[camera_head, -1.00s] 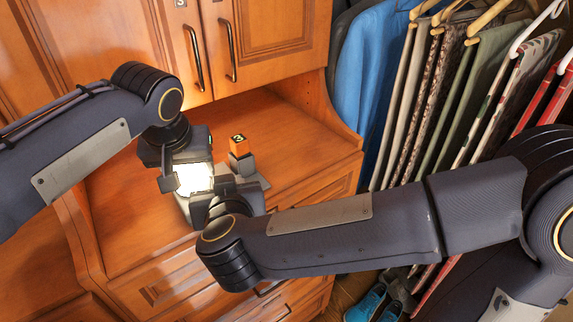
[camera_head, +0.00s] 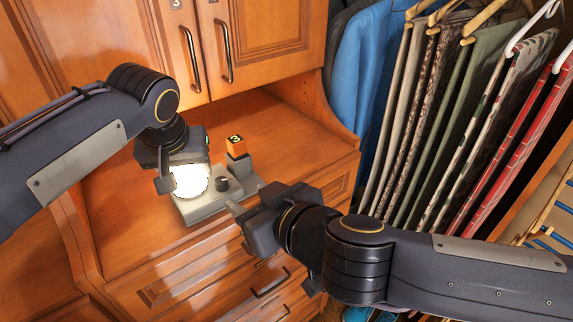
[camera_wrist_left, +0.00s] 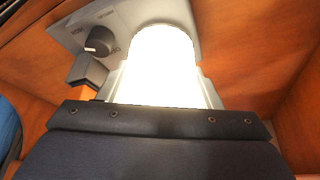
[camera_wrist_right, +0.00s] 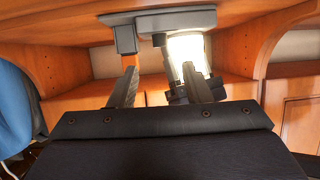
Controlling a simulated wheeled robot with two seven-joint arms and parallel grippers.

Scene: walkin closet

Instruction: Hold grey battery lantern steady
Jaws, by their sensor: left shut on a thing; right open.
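The lamp also shows in the left wrist view (camera_wrist_left: 160,65) and in the right wrist view (camera_wrist_right: 188,52). My left gripper (camera_head: 184,174) is shut on the lantern at the lamp; glare hides the exact contact. My right gripper (camera_head: 246,200) is open and empty, to the right of the base and apart from it. Its two fingers show in the right wrist view (camera_wrist_right: 160,78).
Hanging trousers (camera_head: 430,130) fill the right side. The counter's left part is clear.

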